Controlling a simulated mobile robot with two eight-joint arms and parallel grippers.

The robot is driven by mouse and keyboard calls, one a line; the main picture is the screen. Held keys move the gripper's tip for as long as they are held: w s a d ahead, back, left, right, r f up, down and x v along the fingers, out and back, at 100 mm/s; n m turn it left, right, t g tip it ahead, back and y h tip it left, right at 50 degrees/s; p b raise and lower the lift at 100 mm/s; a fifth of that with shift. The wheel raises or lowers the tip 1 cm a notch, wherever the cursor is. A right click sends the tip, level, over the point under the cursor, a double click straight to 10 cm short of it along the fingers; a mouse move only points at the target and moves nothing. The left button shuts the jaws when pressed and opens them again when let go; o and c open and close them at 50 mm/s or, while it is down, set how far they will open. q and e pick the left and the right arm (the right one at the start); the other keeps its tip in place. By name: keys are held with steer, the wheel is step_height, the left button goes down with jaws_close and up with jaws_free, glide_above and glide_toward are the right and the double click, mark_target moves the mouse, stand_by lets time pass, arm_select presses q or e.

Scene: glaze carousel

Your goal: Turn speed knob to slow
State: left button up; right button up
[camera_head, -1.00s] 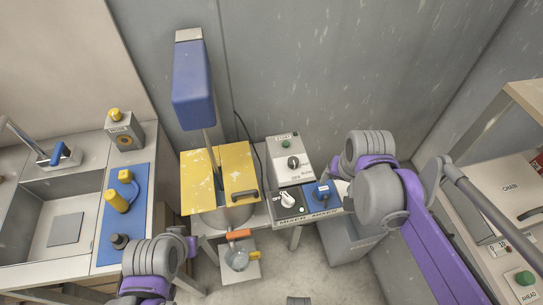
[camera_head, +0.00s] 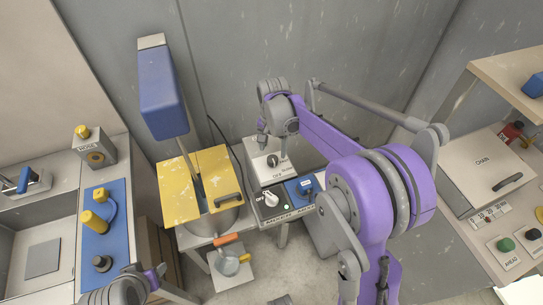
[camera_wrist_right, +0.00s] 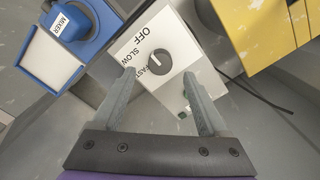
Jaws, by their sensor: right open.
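The speed knob (camera_head: 272,160) is a dark round knob on the white control box (camera_head: 254,171). In the right wrist view the knob (camera_wrist_right: 160,61) has a pale pointer line and sits beside the printed words OFF, SLOW and FAST. I cannot tell exactly which word the pointer meets. My right gripper (camera_head: 273,149) is open and empty, above the box. In the wrist view its fingertips (camera_wrist_right: 159,75) are apart on either side of the knob's lower part, with no clear contact. My left arm is at the lower left; its fingers are not clear.
A black panel with a white switch (camera_head: 270,198) and a lit green light (camera_head: 286,207) stands before the box. The blue MIXER plug (camera_head: 305,186) is right of it. A yellow lid (camera_head: 180,204) stands left.

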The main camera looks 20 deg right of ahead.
mark_target(272, 159)
steer(key=shift+f, duration=2.35)
steer(key=shift+c, duration=0.2)
jaws_close()
